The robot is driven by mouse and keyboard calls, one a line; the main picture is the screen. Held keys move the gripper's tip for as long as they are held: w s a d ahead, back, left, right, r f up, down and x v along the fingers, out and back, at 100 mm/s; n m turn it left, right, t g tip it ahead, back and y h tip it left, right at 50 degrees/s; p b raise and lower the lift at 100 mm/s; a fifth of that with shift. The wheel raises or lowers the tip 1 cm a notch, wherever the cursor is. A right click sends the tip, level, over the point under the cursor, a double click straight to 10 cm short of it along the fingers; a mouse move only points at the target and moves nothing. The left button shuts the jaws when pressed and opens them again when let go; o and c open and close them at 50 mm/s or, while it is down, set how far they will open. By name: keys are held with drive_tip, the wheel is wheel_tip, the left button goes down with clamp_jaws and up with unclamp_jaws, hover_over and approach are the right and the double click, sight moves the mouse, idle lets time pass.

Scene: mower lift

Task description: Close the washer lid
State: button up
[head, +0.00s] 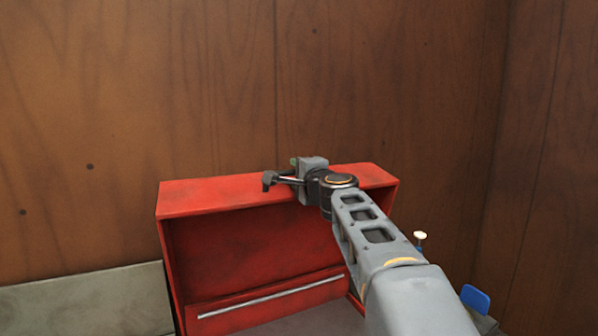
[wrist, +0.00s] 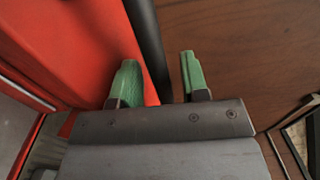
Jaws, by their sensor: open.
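The red washer lid (head: 235,192) stands raised against the wooden wall in the head view, its hollow inner side facing me. Its red surface also fills the upper left of the wrist view (wrist: 65,45). My gripper (head: 292,170) is at the lid's top edge, near its middle. In the wrist view its two green fingertips (wrist: 158,78) are apart, the left one over or against the red surface. A dark bar (wrist: 146,35) runs between and beyond the fingers; I cannot tell whether it touches them. My arm hides the lid's right part.
A silver strip (head: 272,297) runs along the lower inside of the red body. A pale grey-green panel (head: 85,302) stands at the left. A blue object (head: 475,299) and a small pale knob (head: 420,235) show at the right. The wooden wall (head: 120,90) is close behind.

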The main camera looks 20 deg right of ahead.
clamp_jaws()
idle(0.4)
